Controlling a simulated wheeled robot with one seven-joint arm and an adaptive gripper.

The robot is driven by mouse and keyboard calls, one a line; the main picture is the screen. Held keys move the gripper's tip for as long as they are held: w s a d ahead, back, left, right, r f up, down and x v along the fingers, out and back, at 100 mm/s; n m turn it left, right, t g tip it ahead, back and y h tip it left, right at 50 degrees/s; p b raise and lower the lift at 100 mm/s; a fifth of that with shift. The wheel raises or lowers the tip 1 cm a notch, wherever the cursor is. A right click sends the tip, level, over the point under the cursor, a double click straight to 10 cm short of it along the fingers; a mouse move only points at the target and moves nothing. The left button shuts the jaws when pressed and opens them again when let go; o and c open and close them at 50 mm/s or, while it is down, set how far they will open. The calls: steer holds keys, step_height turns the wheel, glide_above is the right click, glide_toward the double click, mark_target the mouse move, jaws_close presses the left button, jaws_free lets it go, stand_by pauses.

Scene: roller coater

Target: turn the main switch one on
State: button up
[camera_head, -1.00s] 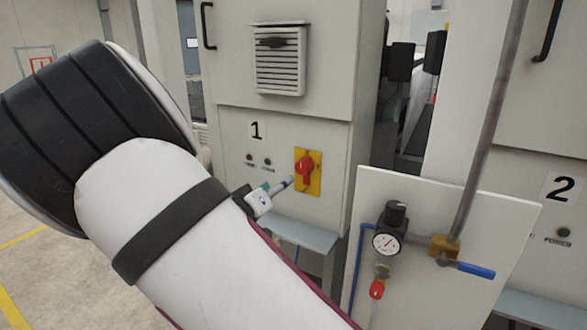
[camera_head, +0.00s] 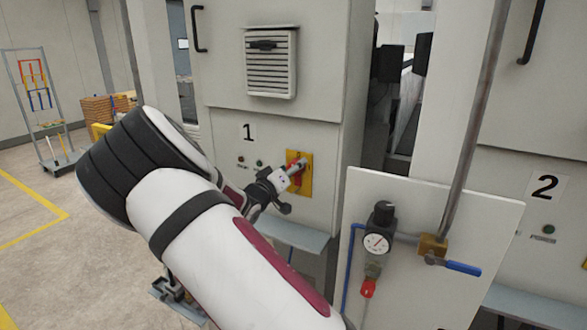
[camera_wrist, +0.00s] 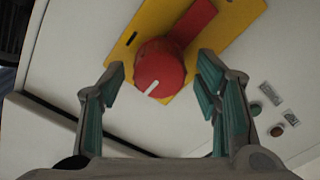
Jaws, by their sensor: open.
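Main switch one is a red rotary knob on a yellow plate (camera_head: 306,174) on the cabinet front, below and right of the label "1" (camera_head: 248,132). In the wrist view the red knob (camera_wrist: 160,68) shows a white mark on its rim, with a red bar running up and right from it over the yellow plate (camera_wrist: 232,28). My gripper (camera_head: 291,174) is at the switch in the head view and partly hides it. In the wrist view my gripper (camera_wrist: 158,82) is open, with one finger on each side of the knob. Contact with the knob cannot be told.
The grey cabinet (camera_head: 225,115) has small indicators left of the switch and a ledge (camera_head: 290,235) below. A white panel with a gauge (camera_head: 376,243), a blue-handled valve (camera_head: 462,268) and a pipe (camera_head: 477,120) stands to the right. Floor at left is open.

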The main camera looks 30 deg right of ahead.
steer(key=shift+w+d, duration=0.25)
steer(key=shift+d, duration=0.15)
steer(key=c, duration=1.1)
steer(key=shift+c, duration=0.2)
